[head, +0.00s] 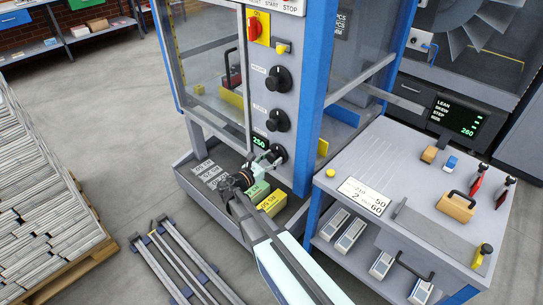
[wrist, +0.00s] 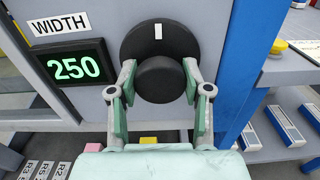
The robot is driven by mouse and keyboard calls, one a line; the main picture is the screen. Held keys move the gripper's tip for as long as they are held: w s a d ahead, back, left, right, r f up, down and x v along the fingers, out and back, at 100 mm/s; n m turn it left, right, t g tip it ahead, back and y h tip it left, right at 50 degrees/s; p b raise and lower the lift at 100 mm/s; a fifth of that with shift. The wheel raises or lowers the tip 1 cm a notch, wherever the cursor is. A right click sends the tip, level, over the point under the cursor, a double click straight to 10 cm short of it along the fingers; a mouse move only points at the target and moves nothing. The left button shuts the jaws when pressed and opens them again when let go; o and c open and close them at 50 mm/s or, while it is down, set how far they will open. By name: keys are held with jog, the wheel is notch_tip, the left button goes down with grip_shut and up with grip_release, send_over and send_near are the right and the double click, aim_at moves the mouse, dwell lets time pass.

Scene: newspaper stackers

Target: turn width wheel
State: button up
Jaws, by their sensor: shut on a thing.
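The width wheel (wrist: 160,42) is a black round knob on a grey panel, with a white mark at its top. A label reading WIDTH (wrist: 59,24) and a green display reading 250 (wrist: 76,67) sit to its left in the wrist view. My gripper (wrist: 160,80) is shut on the wheel's protruding hub, one finger on each side. In the head view my gripper (head: 266,158) is at the lowest of three black knobs, and it partly hides the wheel (head: 277,154). The display (head: 260,142) also reads 250 there.
Two more black knobs (head: 278,79) (head: 278,121) sit above on the panel. A blue post (head: 314,90) stands close to the right. A grey table (head: 400,160) with tools and a screen reading 260 (head: 458,117) is farther right. Labelled blocks (head: 209,172) lie in a tray below.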

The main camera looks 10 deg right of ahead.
jog(key=shift+n, duration=0.3)
jog(key=o, duration=1.2)
jog(key=v, duration=1.2)
jog(key=shift+w, duration=0.1)
